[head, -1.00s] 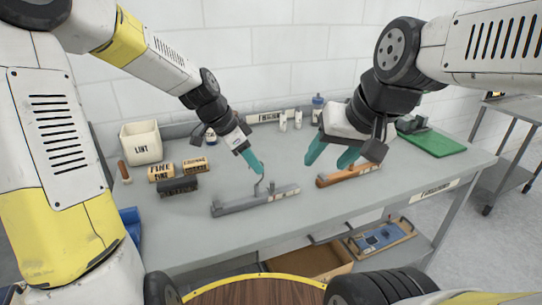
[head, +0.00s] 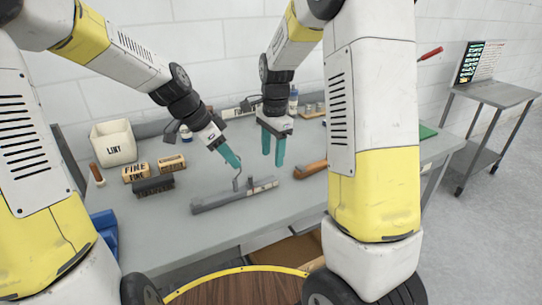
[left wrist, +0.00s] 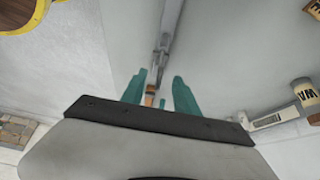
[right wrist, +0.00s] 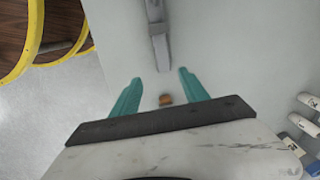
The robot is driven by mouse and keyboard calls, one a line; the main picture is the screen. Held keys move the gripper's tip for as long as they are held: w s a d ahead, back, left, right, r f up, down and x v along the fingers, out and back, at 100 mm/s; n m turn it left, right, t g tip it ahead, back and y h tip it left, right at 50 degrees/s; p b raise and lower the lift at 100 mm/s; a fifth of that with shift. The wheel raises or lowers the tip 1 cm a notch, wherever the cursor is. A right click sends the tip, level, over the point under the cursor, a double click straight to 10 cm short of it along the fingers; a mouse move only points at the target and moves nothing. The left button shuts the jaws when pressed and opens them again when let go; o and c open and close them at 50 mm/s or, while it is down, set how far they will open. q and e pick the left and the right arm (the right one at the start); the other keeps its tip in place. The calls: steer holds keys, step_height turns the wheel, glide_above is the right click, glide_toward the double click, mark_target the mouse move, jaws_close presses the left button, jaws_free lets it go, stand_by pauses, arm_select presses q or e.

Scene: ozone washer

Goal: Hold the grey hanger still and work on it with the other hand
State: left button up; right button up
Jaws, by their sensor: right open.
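The grey hanger (head: 225,198) is a long bar with a thin upright hook, lying on the grey table (head: 190,235). In the left wrist view its narrow grey part (left wrist: 162,45) runs up from between my left fingertips. My left gripper (head: 238,165) is at the hook's top, its fingers apart on either side. Whether a finger touches the hook cannot be told. My right gripper (head: 272,160) is open and empty, pointing down above the table, behind and right of the hook. The right wrist view shows the bar's end (right wrist: 160,50) beyond its fingers.
A brown hanger (head: 310,170) lies to the right, partly hidden by my right arm. A white LINT bin (head: 113,143), labelled blocks (head: 135,172) and a dark brush (head: 153,186) stand at left. Bottles (head: 293,98) are at the back. The table's front middle is clear.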

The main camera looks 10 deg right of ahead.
mark_target(271, 178)
steer(key=shift+w+a+f+m, duration=0.1)
steer(key=shift+w+f+m, duration=0.3)
steer(key=shift+f, duration=0.5)
steer(key=shift+w+f, duration=0.15)
steer(key=shift+f, duration=3.8)
